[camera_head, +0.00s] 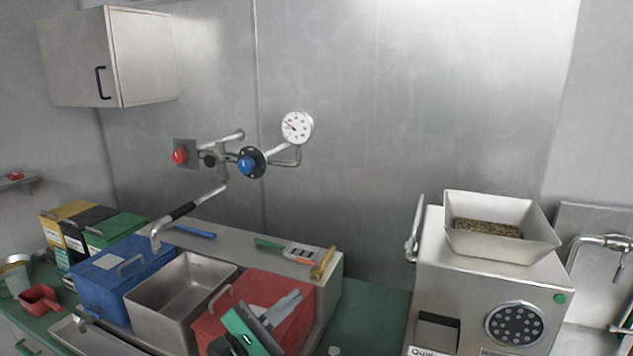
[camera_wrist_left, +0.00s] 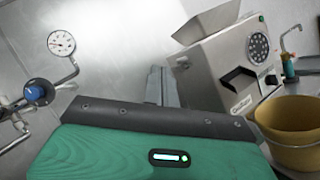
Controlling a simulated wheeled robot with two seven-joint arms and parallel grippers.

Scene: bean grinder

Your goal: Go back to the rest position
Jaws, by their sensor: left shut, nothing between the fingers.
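My left gripper (camera_head: 292,300), green and grey, is low in the middle of the head view, in front of the red box (camera_head: 263,298). Its grey fingers are together, with nothing between them, and point up and to the right. In the left wrist view the fingers (camera_wrist_left: 161,85) stand upright beyond the green gripper body, left of the grinder. The steel grinder (camera_head: 480,285) stands to the right, apart from the gripper; its open hopper (camera_head: 500,245) holds beans. My right gripper is in neither view.
A blue box (camera_head: 122,280) and an open steel bin (camera_head: 185,290) stand left of the red box. A faucet and gauge (camera_head: 297,127) are on the back wall. A yellow bucket (camera_wrist_left: 291,130) is at the right of the wrist view.

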